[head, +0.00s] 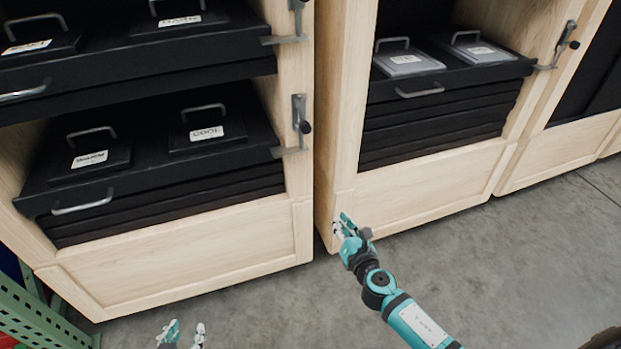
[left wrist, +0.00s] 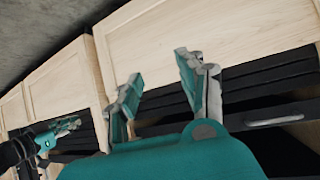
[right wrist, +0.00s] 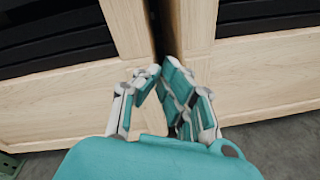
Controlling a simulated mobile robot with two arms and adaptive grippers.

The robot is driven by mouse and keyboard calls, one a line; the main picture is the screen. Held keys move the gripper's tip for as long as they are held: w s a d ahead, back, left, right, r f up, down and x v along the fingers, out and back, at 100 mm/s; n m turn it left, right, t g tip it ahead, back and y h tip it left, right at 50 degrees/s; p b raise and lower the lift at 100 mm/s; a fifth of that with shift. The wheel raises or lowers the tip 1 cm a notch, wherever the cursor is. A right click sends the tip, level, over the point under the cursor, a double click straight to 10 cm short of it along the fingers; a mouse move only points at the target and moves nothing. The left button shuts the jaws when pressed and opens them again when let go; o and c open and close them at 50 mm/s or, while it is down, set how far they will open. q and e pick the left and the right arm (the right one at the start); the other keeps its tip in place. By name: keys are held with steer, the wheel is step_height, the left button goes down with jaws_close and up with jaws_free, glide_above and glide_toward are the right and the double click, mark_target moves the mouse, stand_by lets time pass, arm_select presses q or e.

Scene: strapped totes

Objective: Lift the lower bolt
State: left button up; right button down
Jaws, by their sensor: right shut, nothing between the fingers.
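The lower bolt (head: 299,120) is a grey metal latch with a dark round knob on the right post of the left cabinet. Its flat arm reaches left to the edge of the lower black tray. My right gripper (head: 343,222) is below and right of it, near the right cabinet's lower left corner. It is shut and empty; its fingertips also meet in the right wrist view (right wrist: 162,68). My left gripper (head: 186,328) is at the bottom edge, low in front of the left cabinet. Its fingers stand apart and empty in the left wrist view (left wrist: 158,68).
A similar upper bolt (head: 289,24) sits above on the same post, and another bolt (head: 562,48) on the right cabinet. Black trays (head: 150,165) with handled, labelled lids fill the shelves. A green perforated post (head: 40,315) stands at lower left. Bare concrete floor lies in front.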

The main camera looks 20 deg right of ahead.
mark_target(303, 115)
arm_select(q)
step_height(303, 115, up, 10)
steer(key=t+b, duration=0.2)
steer(key=b, duration=0.2)
steer(key=shift+s+t+h, duration=0.2)
steer(key=shift+t+h, duration=0.1)
arm_select(e)
steer(key=w+a+r+n+t+y, duration=0.1)
steer(key=a+r+n+t+y, duration=0.1)
steer(key=r+n, duration=0.6)
step_height(303, 115, up, 4)
steer(key=a+t, duration=0.1)
steer(key=t, duration=0.1)
steer(key=shift+a+n+t, duration=0.15)
steer(key=shift+n+t, duration=0.15)
arm_select(q)
steer(key=shift+f, duration=0.1)
arm_select(e)
steer(key=shift+w, duration=0.1)
